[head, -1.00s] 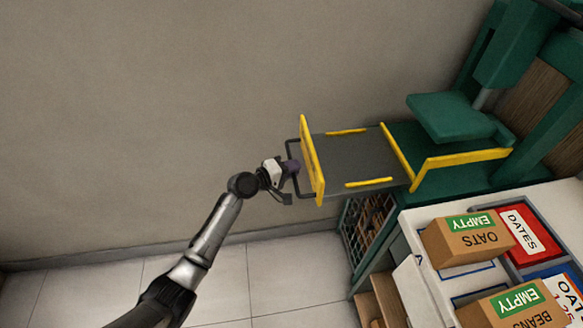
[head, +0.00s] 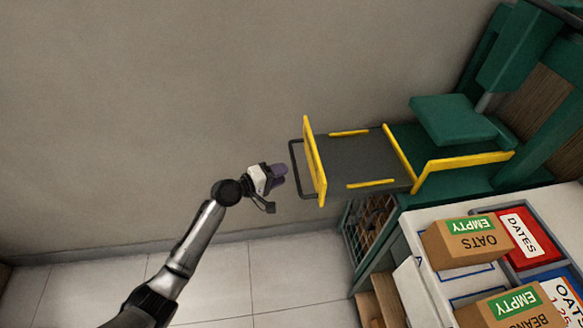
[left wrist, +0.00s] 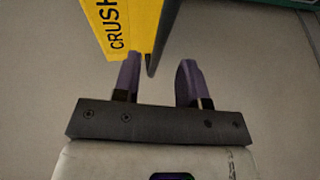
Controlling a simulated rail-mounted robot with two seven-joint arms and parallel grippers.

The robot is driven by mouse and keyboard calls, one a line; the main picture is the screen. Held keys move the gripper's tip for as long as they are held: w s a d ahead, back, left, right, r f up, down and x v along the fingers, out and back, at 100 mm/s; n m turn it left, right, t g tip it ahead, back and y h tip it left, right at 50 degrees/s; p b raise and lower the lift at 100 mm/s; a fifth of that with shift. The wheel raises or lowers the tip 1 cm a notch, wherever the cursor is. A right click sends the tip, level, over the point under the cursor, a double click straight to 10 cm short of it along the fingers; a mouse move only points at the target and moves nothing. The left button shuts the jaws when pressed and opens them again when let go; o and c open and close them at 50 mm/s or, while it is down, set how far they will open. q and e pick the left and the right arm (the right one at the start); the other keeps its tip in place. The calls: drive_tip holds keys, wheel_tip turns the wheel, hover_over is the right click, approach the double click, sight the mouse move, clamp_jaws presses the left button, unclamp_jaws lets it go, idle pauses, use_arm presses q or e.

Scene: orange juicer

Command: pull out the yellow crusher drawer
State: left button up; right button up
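The crusher drawer (head: 355,160) is a dark grey tray with yellow edges, standing out to the left from the green machine (head: 450,150). Its yellow front panel (head: 314,160) carries a dark loop handle (head: 292,168) on its left side. In the left wrist view the yellow panel (left wrist: 122,25) shows part of the word "CRUSH". My left gripper (head: 279,176) is left of the handle, apart from it. My right gripper is not in view.
A wire crate (head: 368,222) sits below the drawer. The wall side and floor to the left are clear.

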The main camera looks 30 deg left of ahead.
use_arm(q)
drive_tip(key=p+v, duration=0.1)
drive_tip(key=v, duration=0.7)
idle(0.5)
